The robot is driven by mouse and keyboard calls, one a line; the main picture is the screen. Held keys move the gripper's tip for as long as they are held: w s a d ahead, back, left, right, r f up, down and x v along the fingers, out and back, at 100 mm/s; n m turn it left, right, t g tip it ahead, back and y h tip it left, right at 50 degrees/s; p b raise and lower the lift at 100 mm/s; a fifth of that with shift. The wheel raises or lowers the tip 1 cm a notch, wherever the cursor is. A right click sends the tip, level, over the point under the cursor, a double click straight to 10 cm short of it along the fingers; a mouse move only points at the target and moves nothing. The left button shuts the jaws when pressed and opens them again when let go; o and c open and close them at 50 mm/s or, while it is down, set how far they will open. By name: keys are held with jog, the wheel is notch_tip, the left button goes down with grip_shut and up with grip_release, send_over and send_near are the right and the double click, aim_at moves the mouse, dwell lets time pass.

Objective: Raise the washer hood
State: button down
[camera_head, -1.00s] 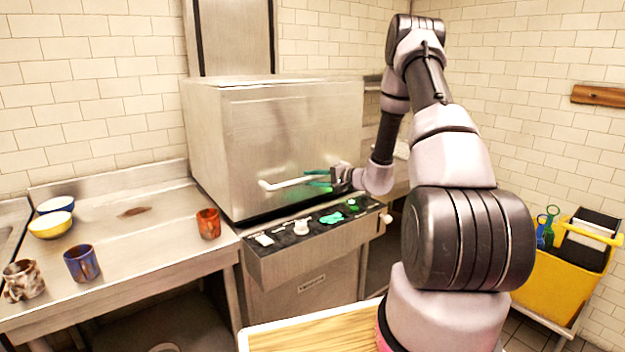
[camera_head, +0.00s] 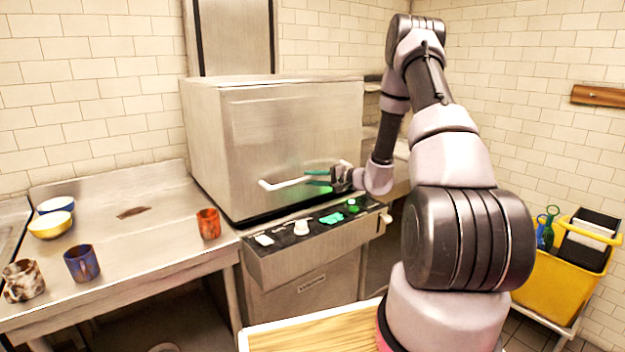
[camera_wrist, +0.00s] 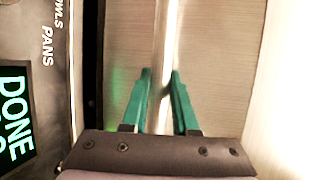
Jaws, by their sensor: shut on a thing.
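The washer hood (camera_head: 270,140) is a big brushed-steel box, low over the control panel (camera_head: 320,230), with a dark strip along its lower edge. A pale bar handle (camera_head: 285,184) runs across its front. My gripper (camera_head: 306,178) comes from the right, its green fingers at the right part of the handle. In the wrist view my gripper (camera_wrist: 160,72) has one finger on each side of the handle (camera_wrist: 162,40), shut on it. The exact contact at the fingertips is hard to see. The hood face (camera_wrist: 215,60) lies behind.
A display reading DONE (camera_wrist: 14,115) is beside the hood. The left counter (camera_head: 150,240) holds an orange cup (camera_head: 208,223), a blue mug (camera_head: 82,263), a marbled mug (camera_head: 24,281) and bowls (camera_head: 52,224). A yellow cart (camera_head: 560,285) stands at right.

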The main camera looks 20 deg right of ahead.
dwell(0.6)
notch_tip(320, 180, up, 38)
dwell(0.4)
jog(key=c, duration=0.7)
grip_release()
jog(key=v, duration=1.1)
jog(key=shift+a+r, duration=0.1)
